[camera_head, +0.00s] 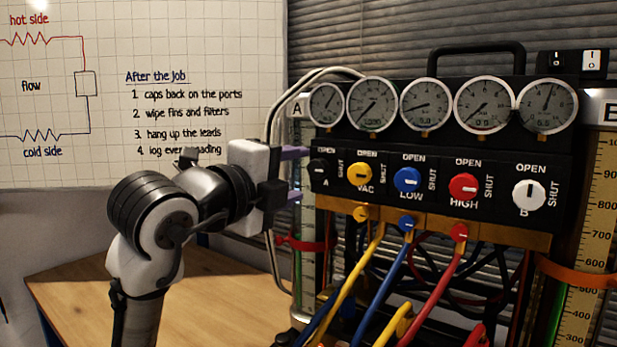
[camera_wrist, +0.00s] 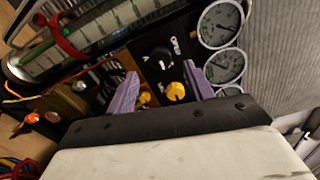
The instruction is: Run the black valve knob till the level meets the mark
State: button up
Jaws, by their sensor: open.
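The black valve knob (camera_head: 320,170), labelled A, is at the left end of the rig's knob row. In the wrist view the black knob (camera_wrist: 160,58) lies beyond the fingertips, with the yellow knob (camera_wrist: 176,91) nearer. My gripper (camera_head: 297,175) is open, its purple fingers pointing at the knob; I see no contact. In the wrist view my gripper (camera_wrist: 161,87) has nothing between its fingers that I can tell is held. Tube A (camera_wrist: 120,22) carries a red band (camera_wrist: 64,36). Green liquid (camera_wrist: 36,51) shows on the band's lower side; its exact level is unclear.
Yellow (camera_head: 360,174), blue (camera_head: 407,180), red (camera_head: 463,187) and white (camera_head: 528,196) knobs continue the row, below several dials. Coloured hoses (camera_head: 395,285) hang below. Tube B (camera_head: 598,215) with an orange band (camera_head: 580,272) stands right. The wooden table (camera_head: 200,290) is clear at left.

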aim_at(315, 170)
jog(key=b+v, duration=0.1)
jog(key=v, duration=0.7)
dwell(1.1)
jog(key=w+d+n+p, duration=0.2)
jog(key=w+n+p, duration=0.1)
jog(key=p, duration=0.2)
jog(key=w+d+n+p, duration=0.2)
jog(key=w+n+p, duration=0.1)
jog(key=n+p, duration=0.1)
jog(key=w+d+n+p, duration=0.2)
jog(key=w+n+p, duration=0.1)
jog(key=n+p, duration=0.1)
jog(key=shift+w+d+r+p, duration=0.1)
jog(key=shift+d+p, duration=0.05)
jog(key=shift+p, duration=0.75)
jog(key=shift+w+d, duration=0.35)
jog(key=shift+w, duration=0.25)
jog(key=shift+c, duration=0.2)
